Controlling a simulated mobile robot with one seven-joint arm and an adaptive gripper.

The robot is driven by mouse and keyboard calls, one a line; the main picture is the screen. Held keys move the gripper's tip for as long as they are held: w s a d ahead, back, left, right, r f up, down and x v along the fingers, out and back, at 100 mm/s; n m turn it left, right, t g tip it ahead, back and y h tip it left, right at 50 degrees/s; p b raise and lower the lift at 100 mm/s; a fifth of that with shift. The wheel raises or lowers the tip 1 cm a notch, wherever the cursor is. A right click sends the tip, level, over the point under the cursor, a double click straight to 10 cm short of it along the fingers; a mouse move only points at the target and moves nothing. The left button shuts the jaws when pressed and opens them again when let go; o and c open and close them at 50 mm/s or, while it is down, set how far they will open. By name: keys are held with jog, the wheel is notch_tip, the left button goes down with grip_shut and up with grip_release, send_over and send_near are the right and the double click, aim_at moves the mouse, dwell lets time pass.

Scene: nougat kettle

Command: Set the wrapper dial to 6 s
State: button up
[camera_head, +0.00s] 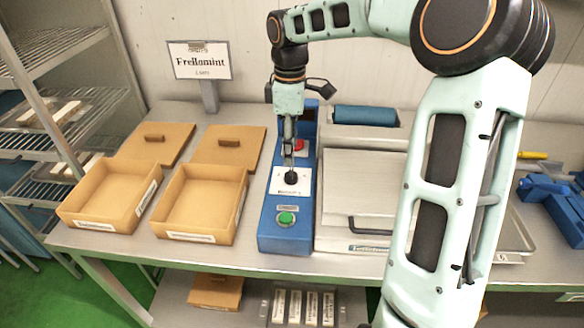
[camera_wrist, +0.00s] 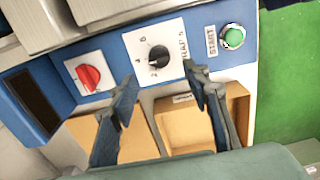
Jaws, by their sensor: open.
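The wrapper dial (camera_head: 291,178) is a black knob on a white plate, on the sloped face of a blue control box (camera_head: 285,235). In the wrist view the dial (camera_wrist: 157,55) shows clearly, with numbers such as 2 and 4 printed around it. Its exact setting is too small to read surely. My gripper (camera_head: 289,160) points down over the dial. In the wrist view my gripper (camera_wrist: 160,80) has its two fingers apart, with the dial seen beyond the gap between the tips. Nothing is held, and contact with the knob is not visible.
A red knob (camera_wrist: 88,77) and a green start button (camera_wrist: 233,37) flank the dial on the same box. Two open cardboard boxes (camera_head: 112,192) stand at the left. A flat metal wrapper plate (camera_head: 360,185) lies at the right. A Frellomint sign (camera_head: 199,62) stands behind.

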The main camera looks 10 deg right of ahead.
aim_at(290, 172)
notch_tip(290, 172, down, 7)
jog(key=shift+f, duration=0.1)
dwell(0.3)
jog(key=c, duration=1.2)
